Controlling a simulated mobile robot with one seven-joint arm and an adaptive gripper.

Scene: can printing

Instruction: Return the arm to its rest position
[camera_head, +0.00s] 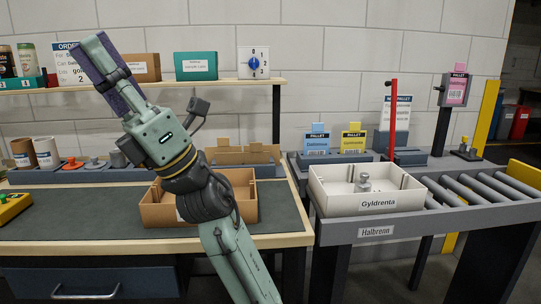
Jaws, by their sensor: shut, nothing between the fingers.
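My arm rises from the bottom middle, bends over the workbench (285,222) and points up and to the left. My gripper (89,42) is at its upper end, in front of the wall and the shelf's left part. Its long fingers, grey-green with a purple side, lie together, shut and empty. It touches nothing that I can see. My arm hides part of the open cardboard box (238,207) on the bench behind it.
A shelf (225,83) with cartons runs behind my gripper. Cans (47,152) and stamp-like knobs stand at the bench's back left. On the right, a white crate (345,203) labelled Gyldrenta, holding a grey metal piece (364,183), stands beside a roller conveyor (480,188) and a red post (393,120).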

